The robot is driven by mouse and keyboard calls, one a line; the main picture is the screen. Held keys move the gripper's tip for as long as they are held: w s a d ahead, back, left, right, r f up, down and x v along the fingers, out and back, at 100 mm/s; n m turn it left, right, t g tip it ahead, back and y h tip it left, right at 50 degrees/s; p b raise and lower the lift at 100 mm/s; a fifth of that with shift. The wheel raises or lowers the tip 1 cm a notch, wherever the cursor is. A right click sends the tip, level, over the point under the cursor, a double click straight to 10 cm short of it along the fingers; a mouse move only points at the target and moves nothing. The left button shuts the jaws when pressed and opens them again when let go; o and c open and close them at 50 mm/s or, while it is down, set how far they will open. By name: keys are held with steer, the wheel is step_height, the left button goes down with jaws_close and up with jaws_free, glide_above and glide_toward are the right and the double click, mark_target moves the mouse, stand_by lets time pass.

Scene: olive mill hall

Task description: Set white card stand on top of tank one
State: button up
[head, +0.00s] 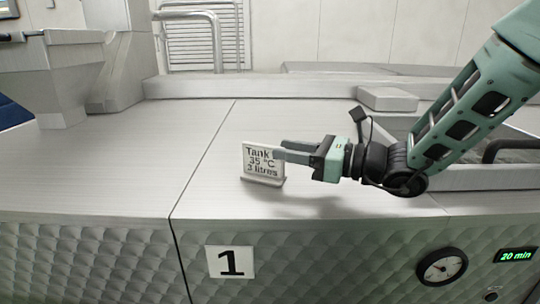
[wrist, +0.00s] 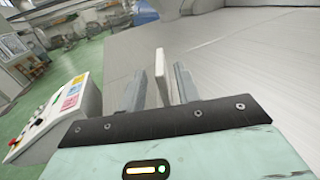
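The white card stand (head: 262,165) reads "Tank 1, 35 °C, 3 litres". It stands upright on the flat metal top of tank one (head: 215,198), behind the front edge and above the "1" label (head: 230,262). My gripper (head: 280,149) reaches in from the right, its near finger passing in front of the card's right edge. In the wrist view, the card stand (wrist: 162,80) is seen edge-on between the two fingers of my gripper (wrist: 161,88), with a gap on each side. The gripper is open. The far finger is partly hidden in the head view.
A seam runs along the top left of the stand. A grey block (head: 387,98) lies behind my arm, beside a sunken opening at the right. A dial (head: 441,266) and a "20 min" display (head: 517,255) are on the front. The top at the left is clear.

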steer(key=b+v, duration=0.1)
steer(key=v, duration=0.5)
steer(key=shift+s+d+b, duration=0.1)
steer(key=shift+d+b, duration=0.05)
steer(key=shift+b, duration=0.15)
steer(key=s+a+f+n+g+h, duration=0.35)
steer(key=s+n+g, duration=0.3)
steer(key=s, duration=0.35)
steer(key=s+a+f+n+g+h, duration=0.25)
steer(key=s+f+n+g, duration=0.25)
steer(key=s+n, duration=0.4)
steer(key=s+d+f+n+t+h, duration=0.2)
steer(key=s+d+n+h, duration=0.1)
steer(key=n, duration=0.4)
steer(key=s+d+f+n+t+h, duration=0.2)
steer(key=d+n+h, duration=0.3)
steer(key=n, duration=0.3)
steer(key=shift+s+d+f+h, duration=0.3)
steer(key=shift+s+f+h, duration=0.45)
steer(key=shift+s+h, duration=0.15)
